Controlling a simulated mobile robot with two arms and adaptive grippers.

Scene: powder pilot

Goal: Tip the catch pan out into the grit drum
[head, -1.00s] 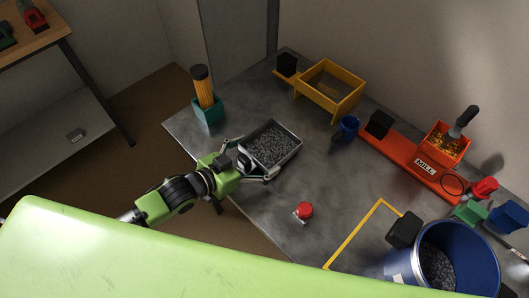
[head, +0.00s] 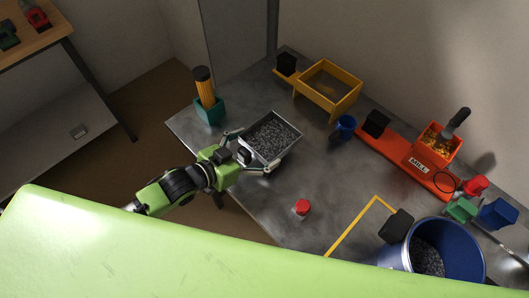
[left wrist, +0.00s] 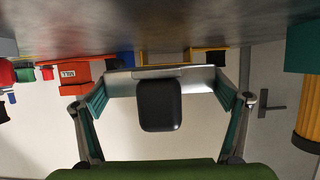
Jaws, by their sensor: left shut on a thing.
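The catch pan (head: 298,143) is a grey metal tray filled with dark grey grit, near the table's left front edge in the head view. My left gripper (head: 250,152) is shut on its near side. In the left wrist view, the pan's metal wall (left wrist: 205,78) spans between my left fingers (left wrist: 164,105), with a black block (left wrist: 160,106) in front of it. The pan looks roughly level; its height over the table is hard to tell. The grit drum (head: 464,250) is a blue round drum at lower right, with grey grit inside. My right gripper is out of view.
A red button (head: 302,207) lies between pan and drum. A yellow line (head: 350,225) and a black block (head: 396,225) lie near the drum. Behind are a blue cup (head: 345,126), a yellow frame box (head: 330,88) and the orange mill (head: 420,166). A teal holder (head: 211,112) stands left.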

